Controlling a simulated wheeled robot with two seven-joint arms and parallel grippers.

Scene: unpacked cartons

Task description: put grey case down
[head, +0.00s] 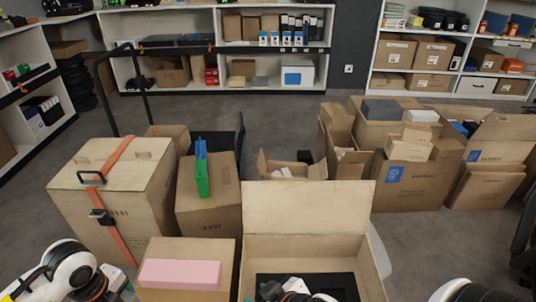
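No thing in view is clearly the task's grey case. A dark, flat piece with raised edges (345,284) lies inside the open carton (308,205) at the front; I cannot tell if it is the case or an insert. A dark grey box (385,110) sits on a carton at the back right. A white and black part of mine covers the front of the open carton, at the bottom edge; I cannot tell which arm it belongs to. My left arm shows at the bottom left and a white part of mine at the bottom right. No fingertips can be made out.
A tall carton with an orange strap (75,205) stands at the left. A pink box (180,273) lies on a carton at the front. A green and blue item (202,170) stands on a carton behind. Several cartons crowd the right. Grey floor (290,118) is free before the shelves.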

